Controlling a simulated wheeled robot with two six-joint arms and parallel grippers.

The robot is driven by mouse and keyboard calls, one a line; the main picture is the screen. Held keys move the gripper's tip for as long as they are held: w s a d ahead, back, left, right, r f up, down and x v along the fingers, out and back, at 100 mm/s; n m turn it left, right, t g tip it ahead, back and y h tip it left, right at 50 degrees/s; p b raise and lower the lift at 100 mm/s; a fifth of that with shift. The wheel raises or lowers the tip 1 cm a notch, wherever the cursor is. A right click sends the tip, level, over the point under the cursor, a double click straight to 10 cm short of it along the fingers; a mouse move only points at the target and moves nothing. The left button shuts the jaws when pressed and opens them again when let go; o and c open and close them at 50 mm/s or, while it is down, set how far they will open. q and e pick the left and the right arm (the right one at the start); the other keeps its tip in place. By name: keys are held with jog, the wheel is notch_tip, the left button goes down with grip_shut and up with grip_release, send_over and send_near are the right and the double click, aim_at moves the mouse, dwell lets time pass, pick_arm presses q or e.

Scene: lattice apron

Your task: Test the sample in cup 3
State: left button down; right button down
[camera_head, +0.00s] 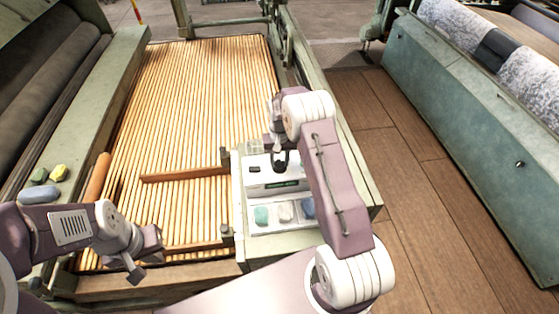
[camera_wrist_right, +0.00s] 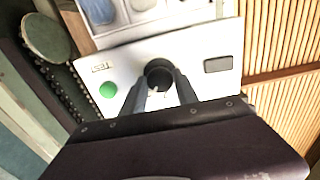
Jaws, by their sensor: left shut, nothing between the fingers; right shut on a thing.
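A white tester (camera_head: 277,187) with a dark display strip stands on the green frame ledge. In the right wrist view its top (camera_wrist_right: 195,55) shows a label reading TEST, a green button (camera_wrist_right: 107,89), a grey rectangle and a dark round piece (camera_wrist_right: 159,72). My right gripper (camera_wrist_right: 160,92) is over the tester, shut on the dark round piece; whether that piece is fixed to the tester I cannot tell. A pale tray (camera_head: 284,226) in front holds teal (camera_head: 262,215), whitish (camera_head: 285,212) and blue (camera_head: 308,208) contents; no numbers are readable. My left gripper (camera_head: 143,262) is shut and empty at lower left.
A slatted wooden lattice (camera_head: 195,90) fills the middle, with wooden bars (camera_head: 185,175) near the tester. Green and yellow lumps (camera_head: 58,173) and a blue-grey one (camera_head: 38,194) lie on the left ledge. A plank floor (camera_head: 430,200) is clear at right, before a green machine (camera_head: 480,110).

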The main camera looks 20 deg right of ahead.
aim_at(279, 163)
jog(key=shift+w, duration=0.1)
jog(key=c, duration=0.9)
grip_release()
jog(key=shift+r, duration=0.1)
notch_tip(279, 163, up, 9)
jog(key=shift+f, duration=0.1)
